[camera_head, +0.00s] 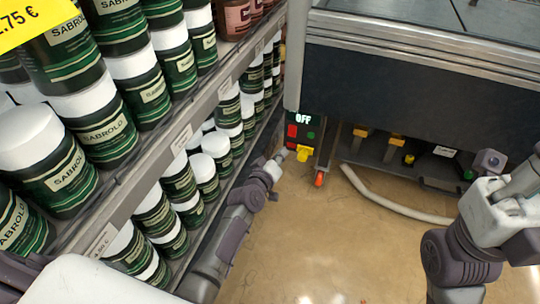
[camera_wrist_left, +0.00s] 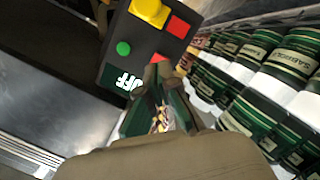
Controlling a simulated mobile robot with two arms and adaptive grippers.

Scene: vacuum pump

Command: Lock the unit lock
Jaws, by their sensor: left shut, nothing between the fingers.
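A dark control panel (camera_head: 302,132) stands low at the end of the shelf, with a lit "OFF" display, red and green buttons and a yellow part (camera_head: 304,153) at its bottom. In the left wrist view the panel (camera_wrist_left: 142,38) shows close up, with the yellow part (camera_wrist_left: 150,11), a green button (camera_wrist_left: 123,47) and two red buttons. My left gripper (camera_head: 282,157) is shut and empty just left of the panel. In the wrist view its fingertips (camera_wrist_left: 158,76) lie near the lower red button (camera_wrist_left: 158,58); I cannot tell whether they touch. No part is clearly identifiable as the unit lock.
A shelf (camera_head: 150,190) with several green-labelled jars runs close along my left arm. A dark cabinet (camera_head: 410,100) fills the back, with yellow parts and a pale hose (camera_head: 390,205) below. An orange-red piece (camera_head: 319,179) hangs near the panel. The middle floor (camera_head: 330,245) is clear.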

